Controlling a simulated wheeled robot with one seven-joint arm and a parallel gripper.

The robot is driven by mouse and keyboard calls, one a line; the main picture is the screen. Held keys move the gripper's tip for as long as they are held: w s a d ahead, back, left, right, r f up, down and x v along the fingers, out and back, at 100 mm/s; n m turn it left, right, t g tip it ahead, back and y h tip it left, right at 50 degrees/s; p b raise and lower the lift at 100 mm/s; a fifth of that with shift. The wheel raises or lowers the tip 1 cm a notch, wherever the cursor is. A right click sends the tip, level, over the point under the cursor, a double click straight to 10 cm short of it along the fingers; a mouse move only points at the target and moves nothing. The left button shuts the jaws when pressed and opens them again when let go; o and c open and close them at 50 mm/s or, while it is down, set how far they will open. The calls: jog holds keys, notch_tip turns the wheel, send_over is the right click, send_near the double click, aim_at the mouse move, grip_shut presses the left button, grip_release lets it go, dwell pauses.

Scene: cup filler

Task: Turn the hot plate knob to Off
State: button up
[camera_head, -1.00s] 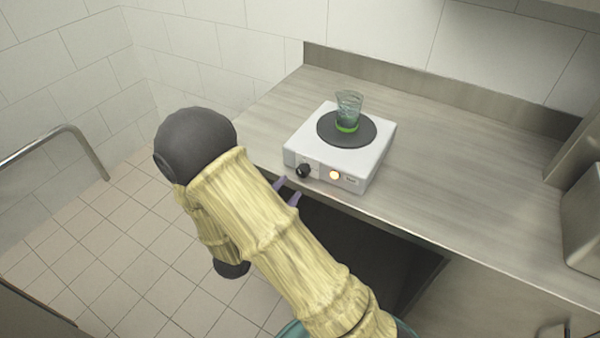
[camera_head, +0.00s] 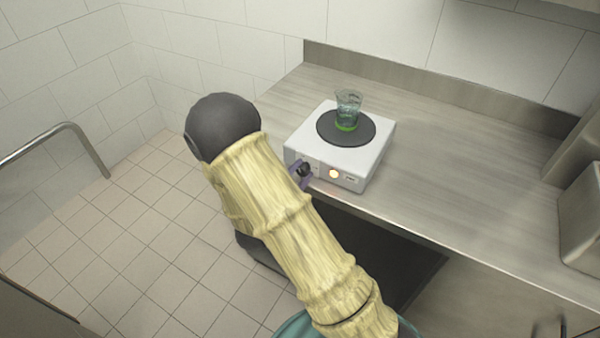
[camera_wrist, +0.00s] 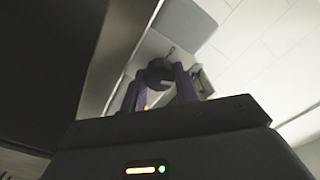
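The white hot plate (camera_head: 372,158) stands on the counter near its front edge. Its black knob (camera_head: 304,168) is on the left of its front face, beside a glowing orange light (camera_head: 334,174). A glass with a green band (camera_head: 347,108) stands on the dark round plate. My gripper (camera_head: 301,174) is at the knob, partly hidden by my arm. In the wrist view the dark knob (camera_wrist: 159,75) shows between the two purple fingers of my gripper (camera_wrist: 160,84). The fingers are apart, one on each side of it; I cannot tell whether they touch it.
The steel counter (camera_head: 450,170) is clear to the right of the hot plate. A dark open space lies under the counter. A metal rail (camera_head: 75,135) is at the left, and a metal box (camera_head: 582,215) is at the right edge.

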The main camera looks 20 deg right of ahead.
jog(key=shift+n, duration=0.4)
jog(key=n+p, duration=0.1)
jog(key=n, duration=0.1)
jog(key=shift+n, duration=0.4)
jog(key=n+p, duration=0.1)
jog(key=n, duration=0.2)
jog(key=shift+r+n+p, duration=0.1)
jog(key=shift+n+p, duration=0.2)
jog(key=shift+p, duration=0.05)
jog(key=n+p, duration=0.1)
jog(key=n, duration=0.2)
jog(key=shift+a+p, duration=0.1)
jog(key=shift+p, duration=0.3)
jog(key=shift+w+n+p, duration=0.1)
jog(key=shift+n+p, duration=0.65)
jog(key=shift+n, duration=1.15)
jog(key=o, duration=0.7)
